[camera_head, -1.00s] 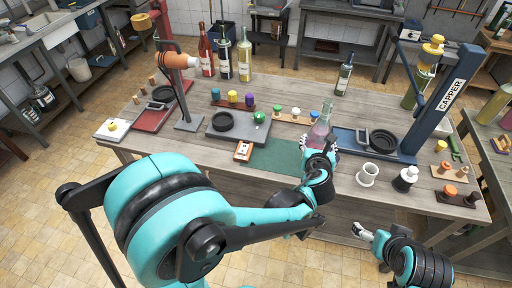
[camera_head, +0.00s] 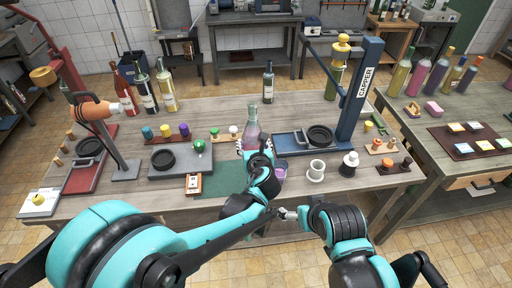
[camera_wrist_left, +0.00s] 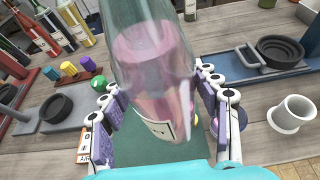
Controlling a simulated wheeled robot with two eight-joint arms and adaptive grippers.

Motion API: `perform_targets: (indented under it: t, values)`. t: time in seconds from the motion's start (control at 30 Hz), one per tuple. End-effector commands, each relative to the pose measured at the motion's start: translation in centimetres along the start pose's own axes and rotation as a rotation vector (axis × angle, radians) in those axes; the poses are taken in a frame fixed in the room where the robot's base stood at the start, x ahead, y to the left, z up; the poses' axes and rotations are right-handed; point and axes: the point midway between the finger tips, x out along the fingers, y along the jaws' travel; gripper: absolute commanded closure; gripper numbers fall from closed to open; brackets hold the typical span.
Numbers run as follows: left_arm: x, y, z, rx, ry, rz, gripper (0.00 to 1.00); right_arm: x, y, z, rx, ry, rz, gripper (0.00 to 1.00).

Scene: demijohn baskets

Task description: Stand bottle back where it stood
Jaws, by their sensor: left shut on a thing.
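A clear glass bottle of pink liquid (camera_head: 251,130) is near the middle of the table. It looks close to upright in the head view. My left gripper (camera_head: 255,150) is shut around it. In the left wrist view the bottle (camera_wrist_left: 150,60) sits between the two finger rows, with a white label low on its side. Its base is hidden, so I cannot tell whether it touches the table. A green mat (camera_head: 226,178) lies just left of and below the gripper. My right gripper (camera_head: 285,213) is in front of the table edge, too small to read.
The blue capper (camera_head: 360,92) and its base stand right of the bottle. A dark bottle (camera_head: 268,82) stands behind. The corker plate (camera_head: 180,160) and a stopper rack (camera_head: 222,137) are left.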

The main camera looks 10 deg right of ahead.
Motion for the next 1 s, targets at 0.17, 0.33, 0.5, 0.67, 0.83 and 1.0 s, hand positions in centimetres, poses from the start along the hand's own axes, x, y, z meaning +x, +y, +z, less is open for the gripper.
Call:
perform_targets:
  t: [0.17, 0.33, 0.5, 0.67, 0.83, 1.0]
  values:
    - [1.8, 3.3, -1.5, -0.002, -0.002, 0.003, 0.99, 0.8, 0.0, 0.6, 0.0, 0.0, 0.0, 0.15]
    - [3.2, 5.8, -2.6, -0.002, -0.002, 0.002, 0.99, 1.3, 0.0, 0.9, 0.0, 0.0, 0.0, 0.15]
    - [4.0, 7.1, -3.2, 0.0, -0.002, -0.001, 0.99, 1.5, 0.0, 1.1, 0.0, 0.0, 0.0, 0.15]
    - [4.2, 7.4, -3.5, 0.001, -0.002, -0.001, 0.99, 1.6, 0.0, 1.1, 0.0, 0.0, 0.0, 0.15]
    - [4.8, 7.3, -5.0, 0.001, -0.002, -0.001, 0.99, 2.1, 0.0, 1.5, 0.0, 0.0, 0.0, 0.15]
    - [5.5, 7.3, -6.8, 0.001, -0.002, -0.002, 0.99, 2.8, 0.0, 2.0, 0.0, 0.0, 0.0, 0.15]
